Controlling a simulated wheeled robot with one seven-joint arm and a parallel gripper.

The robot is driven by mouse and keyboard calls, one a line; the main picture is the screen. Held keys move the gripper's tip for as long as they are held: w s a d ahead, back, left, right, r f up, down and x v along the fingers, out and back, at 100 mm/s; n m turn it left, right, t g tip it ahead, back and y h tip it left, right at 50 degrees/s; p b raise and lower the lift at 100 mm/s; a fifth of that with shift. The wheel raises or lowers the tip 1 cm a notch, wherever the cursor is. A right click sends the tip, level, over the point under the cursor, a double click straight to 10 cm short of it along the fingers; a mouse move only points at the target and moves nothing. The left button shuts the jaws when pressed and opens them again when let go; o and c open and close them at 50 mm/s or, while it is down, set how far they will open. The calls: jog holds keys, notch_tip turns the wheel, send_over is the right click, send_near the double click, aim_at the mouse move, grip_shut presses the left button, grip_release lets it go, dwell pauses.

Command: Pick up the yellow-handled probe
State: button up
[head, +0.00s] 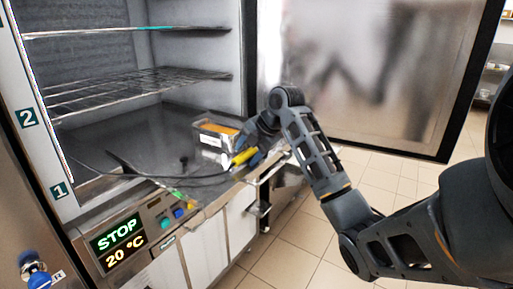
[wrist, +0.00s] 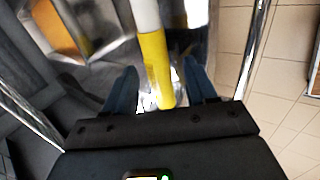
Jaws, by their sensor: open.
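The yellow-handled probe (wrist: 157,70) stands out in the wrist view, with a yellow handle and a white section above it. The handle's near end lies between the two blue fingers of my gripper (wrist: 163,88), which are apart with gaps on both sides. In the head view the yellow handle (head: 244,157) shows at the front right of the freezer floor, beside my gripper (head: 256,154). Whether the fingers touch the handle cannot be told. Part of the probe is hidden in the head view.
A metal container with orange contents (head: 214,140) stands just behind the handle. Wire shelves (head: 140,88) hang above the freezer floor. A dark cable (head: 150,176) runs across the front. The open freezer door (head: 370,75) stands to the right, over clear tiled floor.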

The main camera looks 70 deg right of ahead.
jog(key=shift+c, duration=0.2)
grip_shut()
dwell(0.3)
